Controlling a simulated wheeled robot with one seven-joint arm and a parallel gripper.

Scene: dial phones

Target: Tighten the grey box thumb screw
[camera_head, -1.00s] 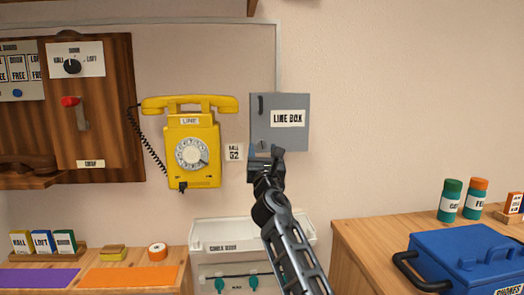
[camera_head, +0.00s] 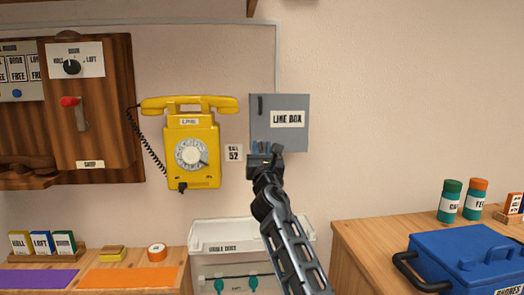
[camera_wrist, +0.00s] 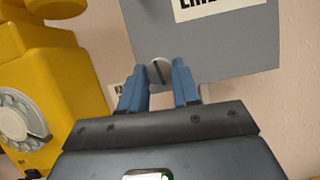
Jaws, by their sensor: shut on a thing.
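The grey box (camera_head: 290,103), labelled LINE BOX, is on the wall to the right of the yellow phone. It also shows in the wrist view (camera_wrist: 235,50). Its thumb screw (camera_wrist: 160,72) is a round grey head with a dark, slightly tilted slot, low on the box front. My gripper (camera_head: 265,148) is at the box's lower left corner. In the wrist view its two blue fingers (camera_wrist: 160,80) are on either side of the screw head, shut on it. In the head view the fingers hide the screw.
The yellow phone (camera_head: 191,150) hangs close to the left, with a small number card (camera_head: 234,153) between it and the box. A white bin (camera_head: 210,236) stands below. A blue case (camera_head: 465,255) is on the right counter. The wall right of the box is clear.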

